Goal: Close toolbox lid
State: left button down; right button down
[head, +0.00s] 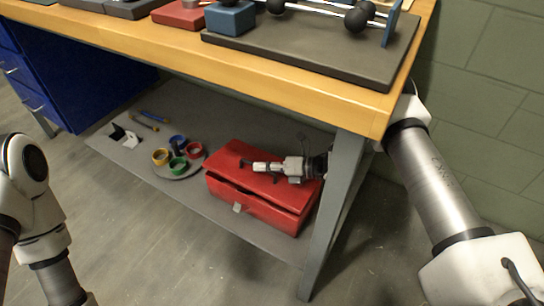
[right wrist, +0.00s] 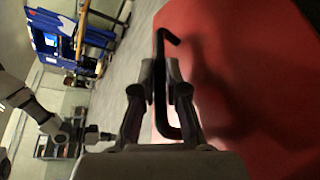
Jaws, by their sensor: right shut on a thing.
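The red toolbox (head: 262,208) stands on the grey shelf under the workbench. Its red lid (head: 228,158) lies low over the box, and a dark line runs along its front edge, so it looks slightly ajar. My right gripper (head: 262,167) is above the lid, reaching in from the right behind the bench leg. In the right wrist view its fingers (right wrist: 160,85) are shut on a black bent handle (right wrist: 161,105), with the red lid surface (right wrist: 245,60) beside it. My left arm shows at the left edge of the head view, but its gripper is out of view.
The wooden bench top (head: 290,88) overhangs the shelf, and a grey bench leg (head: 335,215) stands right of the toolbox. A round holder with coloured rings (head: 179,167) sits left of the toolbox. The grey shelf (head: 195,215) is clear in front.

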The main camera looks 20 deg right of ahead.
jog(key=shift+s+a+f, duration=0.25)
jog(key=shift+f, duration=0.25)
jog(key=shift+s+a+f, duration=0.2)
jog(key=shift+f, duration=0.3)
jog(key=c, duration=1.2)
grip_release()
jog(key=v, duration=1.2)
